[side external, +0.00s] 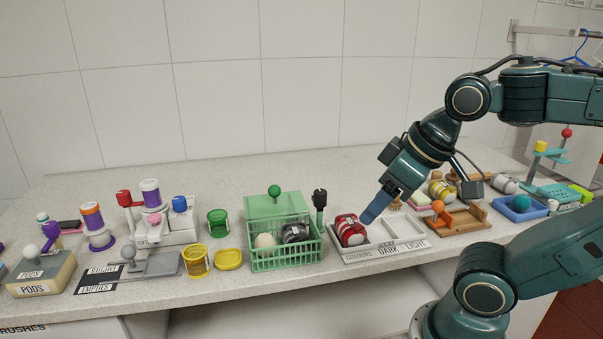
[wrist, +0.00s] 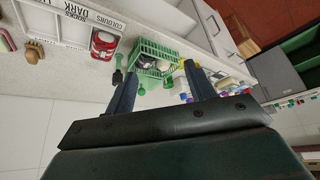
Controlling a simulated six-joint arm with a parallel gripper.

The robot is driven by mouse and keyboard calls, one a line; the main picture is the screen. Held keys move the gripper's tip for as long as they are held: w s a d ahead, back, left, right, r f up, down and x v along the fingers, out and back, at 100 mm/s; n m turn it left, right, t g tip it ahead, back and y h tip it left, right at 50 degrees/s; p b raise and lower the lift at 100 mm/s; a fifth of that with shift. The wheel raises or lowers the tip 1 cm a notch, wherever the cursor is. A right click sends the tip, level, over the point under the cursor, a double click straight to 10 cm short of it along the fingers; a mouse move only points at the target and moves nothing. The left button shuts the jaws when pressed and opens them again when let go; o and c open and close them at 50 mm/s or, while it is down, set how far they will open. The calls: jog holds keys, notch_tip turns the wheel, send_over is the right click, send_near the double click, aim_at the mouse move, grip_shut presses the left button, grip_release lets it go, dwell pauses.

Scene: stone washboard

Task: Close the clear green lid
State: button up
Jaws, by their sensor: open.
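A green wire basket (side external: 287,255) stands on the counter with a pale ball and a dark rolled item inside. Its clear green lid (side external: 272,206) stands raised along the basket's back edge, with a round green knob (side external: 274,190) on top. In the wrist view the basket (wrist: 150,50) shows beyond my fingers, and the lid is partly hard to make out near it. My gripper (side external: 369,216) is open and empty, to the right of the basket, above the labelled tray and just right of the red bundle. Its fingers also show in the wrist view (wrist: 158,78).
The labelled tray (side external: 408,248) holds the red bundle (side external: 350,230). A green cup (side external: 218,222) and yellow containers (side external: 229,259) stand left of the basket. The counter behind the basket is mostly clear.

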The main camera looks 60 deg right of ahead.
jog(key=shift+w+d+r, duration=0.1)
jog(key=shift+w+r, duration=0.15)
jog(key=shift+w, duration=0.15)
jog(key=c, duration=0.7)
jog(key=shift+m+h, duration=0.3)
jog(key=shift+m, duration=0.6)
jog(key=w+r, duration=0.1)
jog(key=w, duration=0.1)
jog(key=w+d+r, duration=0.1)
jog(key=w, duration=0.1)
jog(key=w+d+r, duration=0.1)
jog(key=w, duration=0.2)
jog(key=shift+r, duration=0.15)
grip_shut()
jog(key=w+d+f+m, duration=0.1)
jog(key=w+d, duration=0.3)
jog(key=w, duration=0.4)
jog(key=w+d+f+m+g+h, duration=0.1)
jog(key=w+d, duration=0.3)
jog(key=w, duration=0.4)
jog(key=w+d+f+m+g, duration=0.1)
jog(key=w+d+f+m, duration=0.1)
jog(key=w, duration=0.7)
jog(key=shift+d+m+h, duration=0.3)
jog(key=shift+d+m, duration=0.2)
jog(key=shift+d, duration=0.4)
